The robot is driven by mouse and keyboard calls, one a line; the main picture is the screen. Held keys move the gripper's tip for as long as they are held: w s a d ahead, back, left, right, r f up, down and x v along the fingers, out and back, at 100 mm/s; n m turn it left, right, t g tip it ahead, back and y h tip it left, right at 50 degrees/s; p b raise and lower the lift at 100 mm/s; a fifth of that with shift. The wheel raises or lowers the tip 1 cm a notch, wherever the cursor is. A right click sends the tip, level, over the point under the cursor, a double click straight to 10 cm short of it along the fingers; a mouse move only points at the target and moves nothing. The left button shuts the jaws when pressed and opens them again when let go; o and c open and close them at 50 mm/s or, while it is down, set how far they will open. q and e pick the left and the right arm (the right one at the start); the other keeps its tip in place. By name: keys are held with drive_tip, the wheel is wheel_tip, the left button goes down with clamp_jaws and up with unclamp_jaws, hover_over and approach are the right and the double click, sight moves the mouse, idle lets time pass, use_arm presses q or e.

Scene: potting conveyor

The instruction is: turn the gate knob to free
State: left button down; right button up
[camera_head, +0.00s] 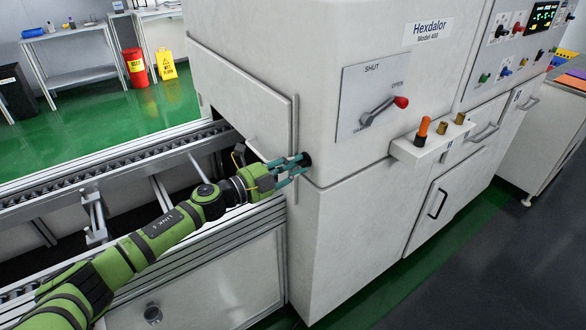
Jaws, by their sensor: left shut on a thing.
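The gate knob (307,159) is small, round and black, and sits low on the front left edge of the white Hexdalor machine. My left gripper (290,166) reaches it from the left, with its teal fingers closed around it. The fingers hide part of the knob, and I cannot read its turn position or any mark beside it. The white gate panel (245,105) stands beside it, over the conveyor opening. My right gripper is not in view.
A lever with a red ball (401,102) sits on a plate marked SHUT and OPEN. A ledge (420,152) with an orange-topped peg and brass pieces juts out to the right. The roller conveyor (100,172) runs along the left, behind my arm.

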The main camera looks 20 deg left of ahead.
use_arm(q)
drive_tip(key=shift+m, duration=0.4)
drive_tip(key=c, duration=1.1)
unclamp_jaws()
drive_tip(key=v, duration=1.2)
